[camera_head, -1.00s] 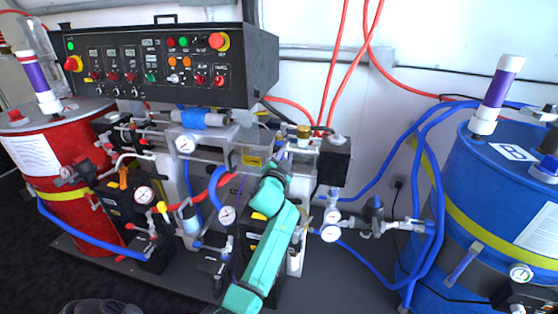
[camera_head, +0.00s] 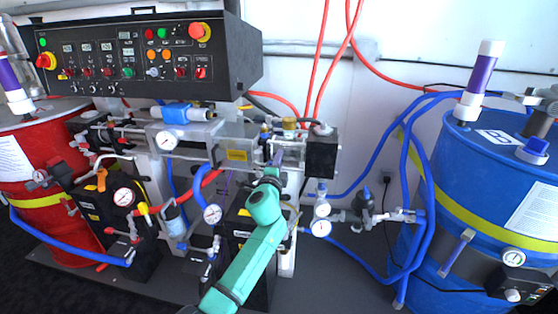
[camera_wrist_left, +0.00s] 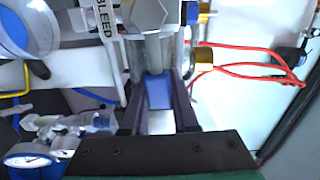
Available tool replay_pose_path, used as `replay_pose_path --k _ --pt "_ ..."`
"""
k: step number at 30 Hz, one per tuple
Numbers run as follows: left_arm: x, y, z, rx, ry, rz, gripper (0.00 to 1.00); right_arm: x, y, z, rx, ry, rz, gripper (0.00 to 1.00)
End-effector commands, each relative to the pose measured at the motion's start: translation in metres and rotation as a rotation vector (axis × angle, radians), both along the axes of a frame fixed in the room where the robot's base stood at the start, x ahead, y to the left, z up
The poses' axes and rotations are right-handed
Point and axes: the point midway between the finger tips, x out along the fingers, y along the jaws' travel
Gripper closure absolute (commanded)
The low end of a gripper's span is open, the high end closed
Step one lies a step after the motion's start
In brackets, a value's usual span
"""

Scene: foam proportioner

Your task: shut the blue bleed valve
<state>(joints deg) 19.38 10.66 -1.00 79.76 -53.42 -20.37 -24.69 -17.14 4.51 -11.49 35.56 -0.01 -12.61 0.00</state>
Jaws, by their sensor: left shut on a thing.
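The blue bleed valve handle (camera_wrist_left: 157,92) shows in the left wrist view as a small blue block under a metal fitting (camera_wrist_left: 150,18), beside a white "BLEED" label (camera_wrist_left: 102,18). My left gripper (camera_wrist_left: 157,84) has its two dark fingers on either side of the handle and is shut on it. In the head view, my left gripper (camera_head: 279,158) reaches up to the machine's clear block, right of a yellow label (camera_head: 236,155). The handle is hidden there by the gripper and wrist. My right gripper is not in view.
Pressure gauges (camera_head: 212,214) and blue hoses crowd my left wrist. A black control panel (camera_head: 130,55) stands above left. A red drum (camera_head: 75,240) is at left, a blue drum (camera_head: 470,190) at right. Red hoses (camera_head: 318,70) run up the wall.

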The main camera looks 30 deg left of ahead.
Motion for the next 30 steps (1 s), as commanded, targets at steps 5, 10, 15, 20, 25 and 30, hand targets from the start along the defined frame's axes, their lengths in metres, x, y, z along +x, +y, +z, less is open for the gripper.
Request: replay_pose_path --k 5,10,15,20,25,30 --pt "-0.0004 0.0042 -0.0005 0.051 0.013 0.008 1.00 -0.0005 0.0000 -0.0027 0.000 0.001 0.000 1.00" --pt "-0.0005 0.0045 -0.0006 0.065 0.017 0.009 1.00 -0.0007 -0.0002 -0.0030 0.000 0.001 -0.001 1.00" --pt "-0.0005 0.0047 0.0001 0.066 0.017 0.009 1.00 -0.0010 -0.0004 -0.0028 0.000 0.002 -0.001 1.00" --pt "-0.0005 0.0051 0.0006 0.066 0.016 0.010 1.00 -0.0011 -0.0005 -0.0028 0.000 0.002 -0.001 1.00" --pt "-0.0003 0.0035 -0.0006 0.064 0.017 0.007 0.43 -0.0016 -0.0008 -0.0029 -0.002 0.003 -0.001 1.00" --pt "-0.0002 0.0022 -0.0017 0.063 0.018 0.004 0.43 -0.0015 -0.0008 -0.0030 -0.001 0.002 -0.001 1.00"
